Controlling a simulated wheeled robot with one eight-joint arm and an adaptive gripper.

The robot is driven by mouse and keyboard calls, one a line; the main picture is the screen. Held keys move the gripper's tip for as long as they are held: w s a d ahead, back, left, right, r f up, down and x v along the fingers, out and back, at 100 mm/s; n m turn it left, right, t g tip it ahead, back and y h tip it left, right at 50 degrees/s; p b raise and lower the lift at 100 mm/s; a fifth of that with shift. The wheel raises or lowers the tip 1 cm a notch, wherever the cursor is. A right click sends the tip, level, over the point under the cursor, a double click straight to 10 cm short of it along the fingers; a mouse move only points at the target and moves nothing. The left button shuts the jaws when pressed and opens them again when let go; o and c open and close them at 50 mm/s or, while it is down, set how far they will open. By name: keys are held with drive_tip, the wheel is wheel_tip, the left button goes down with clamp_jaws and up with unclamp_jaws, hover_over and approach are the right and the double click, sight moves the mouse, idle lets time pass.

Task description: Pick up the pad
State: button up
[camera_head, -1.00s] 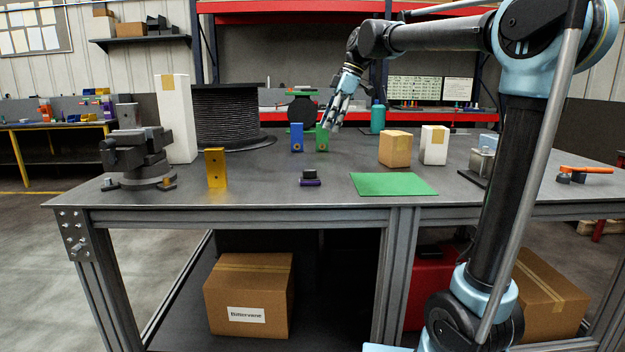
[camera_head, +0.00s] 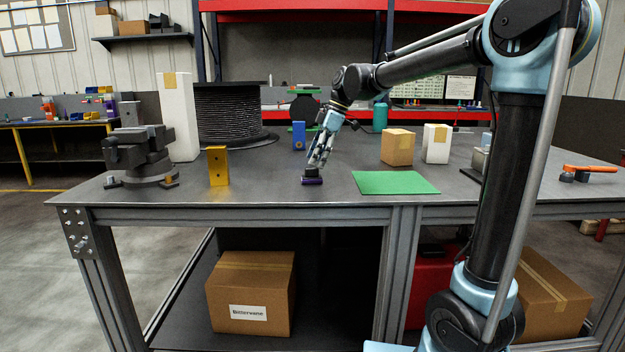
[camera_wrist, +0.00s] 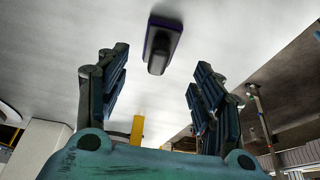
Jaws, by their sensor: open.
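The pad (camera_head: 312,182), a small dark block with a grip on top and a purple base, lies on the grey workbench (camera_head: 265,187) near its front edge. It also shows in the wrist view (camera_wrist: 165,38), at the top, just beyond the fingertips and roughly between them. My gripper (camera_head: 317,164) points down just above the pad, its fingers spread and empty. In the wrist view my gripper (camera_wrist: 162,62) has a clear gap between its two fingers. I cannot tell whether a fingertip touches the pad.
A yellow block (camera_head: 217,166) stands left of the pad, and a green mat (camera_head: 395,183) lies to the right. A blue block (camera_head: 299,136) stands behind. A vise (camera_head: 138,155) is at the left; two small boxes (camera_head: 397,147) (camera_head: 436,144) stand at the right.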

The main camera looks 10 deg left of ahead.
sight(313, 167)
drive_tip(key=x, duration=0.5)
drive_tip(key=shift+w+d, duration=0.1)
drive_tip(key=shift+w, duration=0.15)
drive_tip(key=c, duration=1.1)
